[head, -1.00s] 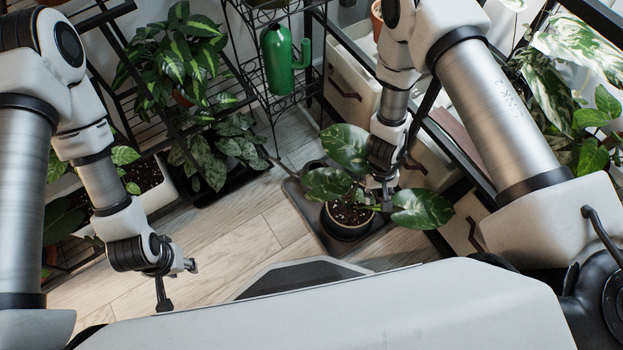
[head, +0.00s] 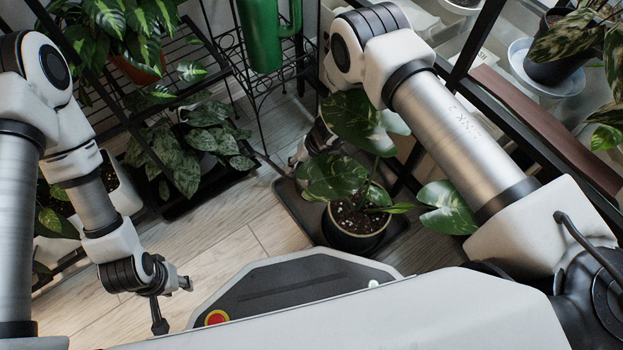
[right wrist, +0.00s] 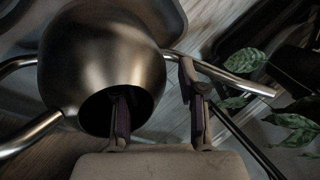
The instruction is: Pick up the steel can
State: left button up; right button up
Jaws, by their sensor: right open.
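The steel can (right wrist: 95,55) is a rounded metal watering can with a dark round opening, a thin spout to the right and a tubular handle to the left. My right gripper (right wrist: 158,108) is open. In the right wrist view, one finger overlaps the can's opening and the other is right of the body by the spout; I cannot tell whether they touch it. In the head view, leaves hide the can and most of the right gripper. My left gripper (head: 173,304) is open and empty above the floor at lower left.
A potted plant (head: 355,239) with broad leaves stands on a dark tray (head: 292,205), close to my right arm. A green can (head: 262,35) stands on a wire rack behind. Planters (head: 125,190) line the left side. Wooden floor (head: 215,255) is clear between.

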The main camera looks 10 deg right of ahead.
jog(key=shift+a+f, duration=0.1)
jog(key=shift+f, duration=0.05)
grip_shut()
